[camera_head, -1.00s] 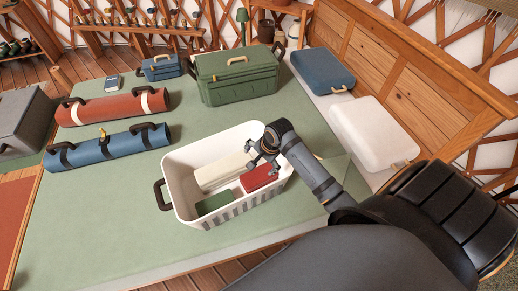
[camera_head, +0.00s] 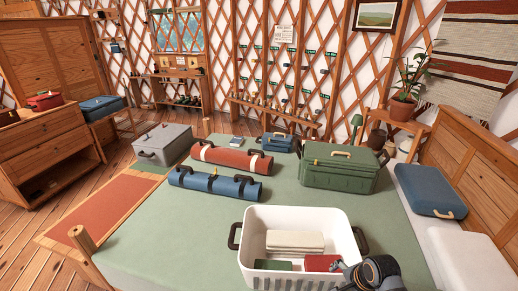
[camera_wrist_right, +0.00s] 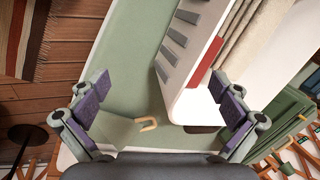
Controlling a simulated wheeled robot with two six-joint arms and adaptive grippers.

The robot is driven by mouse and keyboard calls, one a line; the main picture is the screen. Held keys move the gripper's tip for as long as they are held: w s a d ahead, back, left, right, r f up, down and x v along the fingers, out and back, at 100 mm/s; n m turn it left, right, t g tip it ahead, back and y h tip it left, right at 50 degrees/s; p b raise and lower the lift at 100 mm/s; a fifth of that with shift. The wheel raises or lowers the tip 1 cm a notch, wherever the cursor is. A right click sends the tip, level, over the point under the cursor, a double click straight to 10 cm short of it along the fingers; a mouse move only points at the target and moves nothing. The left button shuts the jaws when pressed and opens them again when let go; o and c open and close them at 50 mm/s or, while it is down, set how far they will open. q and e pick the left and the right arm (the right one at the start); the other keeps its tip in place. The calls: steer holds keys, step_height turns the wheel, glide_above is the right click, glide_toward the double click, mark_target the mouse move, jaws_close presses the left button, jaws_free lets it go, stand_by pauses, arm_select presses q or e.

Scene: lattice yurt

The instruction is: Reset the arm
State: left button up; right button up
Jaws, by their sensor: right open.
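The white basket (camera_head: 350,238) with dark handles stands on the green bed cover at the lower middle of the head view. It holds a folded cream cloth (camera_head: 295,240), a dark green item (camera_head: 272,265) and a red item (camera_head: 322,263). My right arm enters at the bottom edge, near the basket's front right corner; its gripper is mostly cut off or hidden there. In the wrist view my right gripper (camera_wrist_right: 160,106) is open, with nothing between its fingertips. The basket (camera_wrist_right: 190,70) is beyond and right of it. My left gripper is not in view.
A green case (camera_head: 340,178), a small blue case (camera_head: 278,143), a red roll (camera_head: 232,160) and a blue roll (camera_head: 215,186) lie on the bed (camera_head: 170,245). A blue suitcase (camera_head: 430,190) is at right. The bed's left front is clear.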

steer(key=s+a+r+n+h, duration=0.1)
steer(key=s+r+n, duration=0.2)
steer(key=s+n, duration=0.45)
steer(key=s+a+r+n+h, duration=0.1)
steer(key=s+r+n, duration=0.2)
steer(key=s+n, duration=0.45)
step_height(320, 180, down, 26)
steer(key=s+d+g, duration=0.1)
steer(key=d, duration=0.2)
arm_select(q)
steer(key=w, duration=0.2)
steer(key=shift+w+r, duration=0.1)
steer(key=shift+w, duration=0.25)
arm_select(e)
steer(key=s+d+f+g, duration=0.1)
steer(key=s+f, duration=1.6)
steer(key=s, duration=0.2)
steer(key=shift+s, duration=0.2)
